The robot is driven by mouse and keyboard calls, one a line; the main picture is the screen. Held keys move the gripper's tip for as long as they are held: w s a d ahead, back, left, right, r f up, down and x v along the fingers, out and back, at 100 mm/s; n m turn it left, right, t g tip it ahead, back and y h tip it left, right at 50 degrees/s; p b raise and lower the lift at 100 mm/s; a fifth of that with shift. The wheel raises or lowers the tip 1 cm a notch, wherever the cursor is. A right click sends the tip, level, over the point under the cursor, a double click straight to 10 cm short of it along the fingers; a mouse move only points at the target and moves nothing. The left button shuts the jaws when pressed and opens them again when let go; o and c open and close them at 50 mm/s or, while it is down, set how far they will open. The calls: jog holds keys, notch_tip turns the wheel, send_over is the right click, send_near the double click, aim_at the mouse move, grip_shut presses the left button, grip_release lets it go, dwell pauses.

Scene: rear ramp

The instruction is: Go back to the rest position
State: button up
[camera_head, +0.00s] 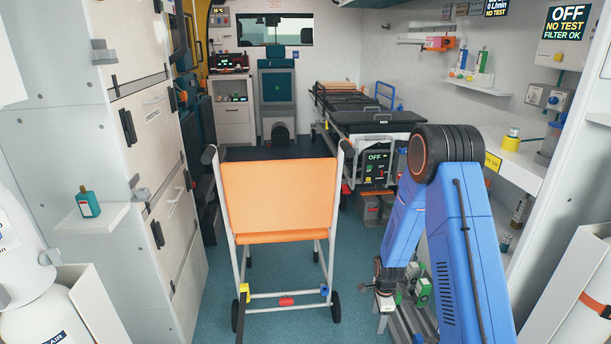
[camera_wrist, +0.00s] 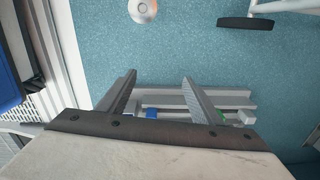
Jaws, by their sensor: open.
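My gripper (camera_wrist: 157,97) is open and empty in the wrist view, its two grey fingers apart and pointing at the floor. A grey rack or rail (camera_wrist: 232,100) shows beyond the fingertips, with small blue and green bits on it. In the head view my blue arm is bent at the right, and my gripper (camera_head: 384,290) hangs low beside the orange chair. Its fingers are too small to make out there.
An orange-seated chair (camera_head: 280,195) on wheels stands mid-floor, left of my arm. A stretcher (camera_head: 375,122) is along the right wall. White cabinets (camera_head: 150,130) line the left, with a green bottle (camera_head: 89,203) on a small shelf. A round metallic thing (camera_wrist: 143,10) lies on the blue floor.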

jog(key=s+r+n+t, duration=0.1)
jog(key=s+r+n, duration=0.2)
jog(key=r, duration=0.8)
jog(key=s+r+n, duration=0.3)
jog(key=s+r, duration=0.1)
jog(key=r, duration=0.6)
jog(key=s+r+n+t, duration=0.1)
jog(key=s+r+n, duration=0.2)
jog(key=r, duration=0.8)
jog(key=s+r+n+t, duration=0.1)
jog(key=s+r+n, duration=0.3)
jog(key=s, duration=0.8)
jog(key=s+r+n+t, duration=0.1)
jog(key=s+r+n, duration=0.4)
jog(key=s+r, duration=0.4)
jog(key=shift+s+r+t, duration=0.3)
jog(key=shift+s, duration=1.65)
